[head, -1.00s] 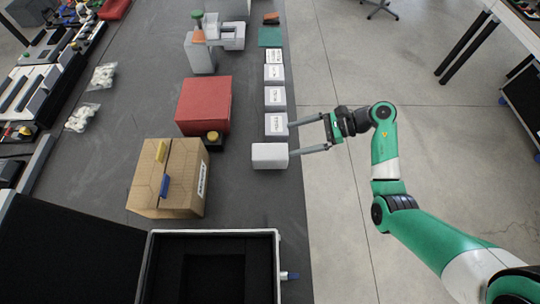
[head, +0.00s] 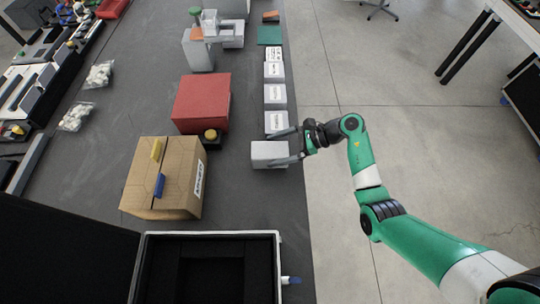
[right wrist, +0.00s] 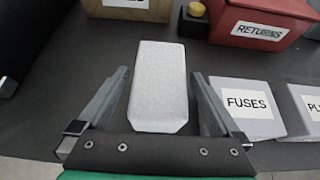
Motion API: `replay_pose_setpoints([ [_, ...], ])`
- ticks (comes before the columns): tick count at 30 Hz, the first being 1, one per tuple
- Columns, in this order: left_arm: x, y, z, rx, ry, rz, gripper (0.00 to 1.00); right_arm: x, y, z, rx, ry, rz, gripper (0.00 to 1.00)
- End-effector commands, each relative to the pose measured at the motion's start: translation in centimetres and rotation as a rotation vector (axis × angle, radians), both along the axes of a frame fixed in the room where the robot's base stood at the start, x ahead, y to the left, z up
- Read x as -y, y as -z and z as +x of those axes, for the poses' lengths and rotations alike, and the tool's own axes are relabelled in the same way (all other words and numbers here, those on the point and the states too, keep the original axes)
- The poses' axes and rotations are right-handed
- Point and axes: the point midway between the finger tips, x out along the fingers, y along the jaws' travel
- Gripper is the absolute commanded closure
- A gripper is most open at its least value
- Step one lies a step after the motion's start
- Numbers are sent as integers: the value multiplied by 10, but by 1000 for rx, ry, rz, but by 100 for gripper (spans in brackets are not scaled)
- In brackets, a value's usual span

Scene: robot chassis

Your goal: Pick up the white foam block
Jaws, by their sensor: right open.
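The white foam block (head: 264,154) lies on the dark table near its right edge, at the near end of a row of labelled bins. In the right wrist view the block (right wrist: 158,85) stretches between the two fingers, with a visible gap on each side. My right gripper (head: 279,147) is open, with its fingers on either side of the block. The right gripper also shows in the wrist view (right wrist: 158,100), its right finger between the block and the bin marked FUSES. My left gripper is not in view.
Several labelled bins (head: 276,95) run behind the block; the FUSES bin (right wrist: 246,107) stands close beside it. A red RETURNS box (head: 202,103), a yellow-topped object (head: 211,136), a cardboard box (head: 165,178) and an open black case (head: 279,255) stand to the left or nearer.

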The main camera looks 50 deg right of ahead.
Motion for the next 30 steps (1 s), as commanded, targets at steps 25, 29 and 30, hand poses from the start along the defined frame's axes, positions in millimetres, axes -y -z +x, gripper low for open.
replay_pose_setpoints([
  [25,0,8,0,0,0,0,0,-13,10,13,1,0,-1,73],
  [29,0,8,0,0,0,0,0,-13,10,13,1,0,-1,73],
  [30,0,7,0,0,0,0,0,-13,9,13,1,0,-1,73],
])
